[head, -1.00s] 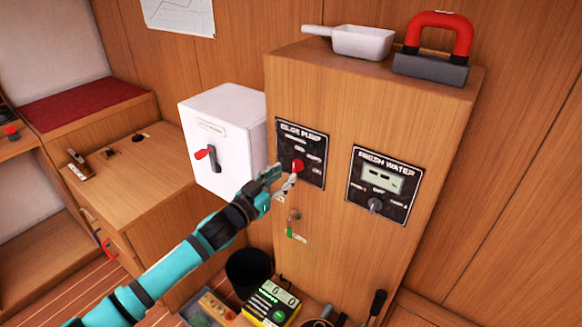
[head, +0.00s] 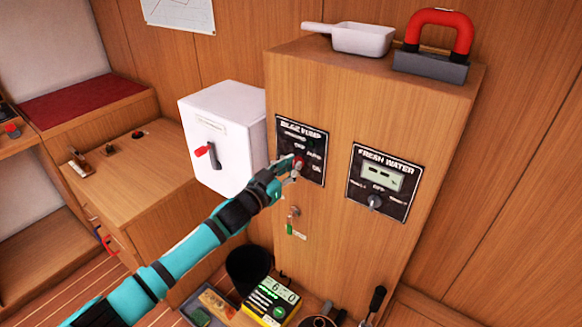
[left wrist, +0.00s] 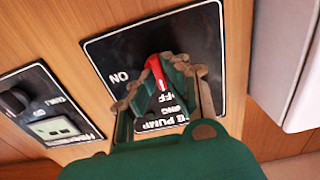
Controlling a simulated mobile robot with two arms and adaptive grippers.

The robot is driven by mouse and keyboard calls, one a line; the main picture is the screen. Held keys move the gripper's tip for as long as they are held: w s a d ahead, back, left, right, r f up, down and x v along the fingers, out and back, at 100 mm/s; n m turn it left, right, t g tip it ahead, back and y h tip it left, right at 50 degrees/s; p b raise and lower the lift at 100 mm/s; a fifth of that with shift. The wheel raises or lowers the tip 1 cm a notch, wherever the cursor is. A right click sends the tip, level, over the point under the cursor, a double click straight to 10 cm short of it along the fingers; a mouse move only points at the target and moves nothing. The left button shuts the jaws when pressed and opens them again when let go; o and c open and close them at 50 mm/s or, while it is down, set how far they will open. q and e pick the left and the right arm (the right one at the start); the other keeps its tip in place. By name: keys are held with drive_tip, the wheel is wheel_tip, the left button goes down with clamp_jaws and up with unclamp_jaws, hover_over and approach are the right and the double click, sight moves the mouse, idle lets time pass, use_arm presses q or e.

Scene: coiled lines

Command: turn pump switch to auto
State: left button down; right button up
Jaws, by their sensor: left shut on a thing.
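The bilge pump panel (head: 313,178) is a black plate on the left of the wooden cabinet's front, with OFF, AUTO and ON labels. Its red switch knob (head: 299,160) is partly hidden by my left gripper (head: 292,170). In the left wrist view the fingers of my left gripper (left wrist: 160,92) are shut on the red switch (left wrist: 154,68), one finger on each side. The ON label shows left of it and OFF is partly covered by the fingers. I cannot tell which label the switch points at. My right gripper is not in view.
A fresh water panel (head: 383,184) with a grey knob is to the right. A white box (head: 223,140) with a red-tipped lever stands close to the left. A key with a green tag (head: 291,227) hangs below. A white scoop (head: 362,40) and a red-handled block (head: 432,65) sit on top.

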use_arm(q)
drive_tip(key=shift+m, duration=0.3)
drive_tip(key=shift+s+d+f+m, duration=0.1)
drive_tip(key=shift+m, duration=4)
drive_tip(key=c, duration=1.4)
unclamp_jaws()
drive_tip(key=v, duration=1.2)
